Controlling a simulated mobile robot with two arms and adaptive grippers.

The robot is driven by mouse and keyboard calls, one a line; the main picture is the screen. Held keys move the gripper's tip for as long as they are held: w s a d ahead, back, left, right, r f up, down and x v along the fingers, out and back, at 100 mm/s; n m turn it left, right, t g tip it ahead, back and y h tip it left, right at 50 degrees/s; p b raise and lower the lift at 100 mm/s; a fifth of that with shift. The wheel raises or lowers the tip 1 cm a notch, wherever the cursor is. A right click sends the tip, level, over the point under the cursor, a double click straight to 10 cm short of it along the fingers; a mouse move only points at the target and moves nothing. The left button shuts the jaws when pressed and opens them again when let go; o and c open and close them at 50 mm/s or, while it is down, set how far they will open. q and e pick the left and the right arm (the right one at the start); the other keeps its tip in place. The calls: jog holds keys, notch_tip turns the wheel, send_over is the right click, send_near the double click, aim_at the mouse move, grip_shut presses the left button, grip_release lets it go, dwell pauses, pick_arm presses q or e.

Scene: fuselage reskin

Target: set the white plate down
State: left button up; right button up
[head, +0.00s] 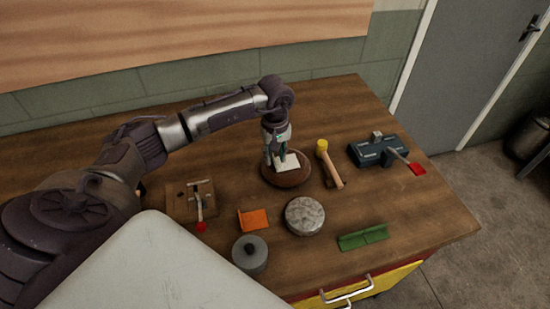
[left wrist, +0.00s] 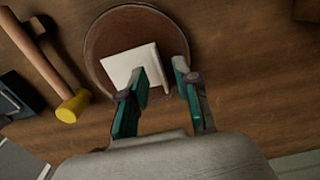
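The white plate (head: 287,161) is a small pale square lying on a round brown leather-like disc (head: 275,180) on the workbench. The left wrist view shows the plate (left wrist: 126,64) and the round disc (left wrist: 104,35) from above. My left gripper (head: 280,158) points down at the plate. In the left wrist view its fingertips (left wrist: 160,71) are parted, one over the plate and the other beyond its edge, with a gap visible. The fingers hide part of the plate's near edge. My right gripper is in neither view.
A yellow-headed mallet (head: 331,165) and a dark blue tool with a red handle (head: 375,151) stand to the right. In front lie an orange bracket (head: 253,220), a round grey block (head: 305,216), a grey knobbed weight (head: 250,254) and a green strip (head: 363,237).

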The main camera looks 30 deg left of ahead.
pick_arm(q)
notch_tip(320, 180, up, 11)
jog(key=b, duration=0.3)
jog(key=shift+f, duration=0.15)
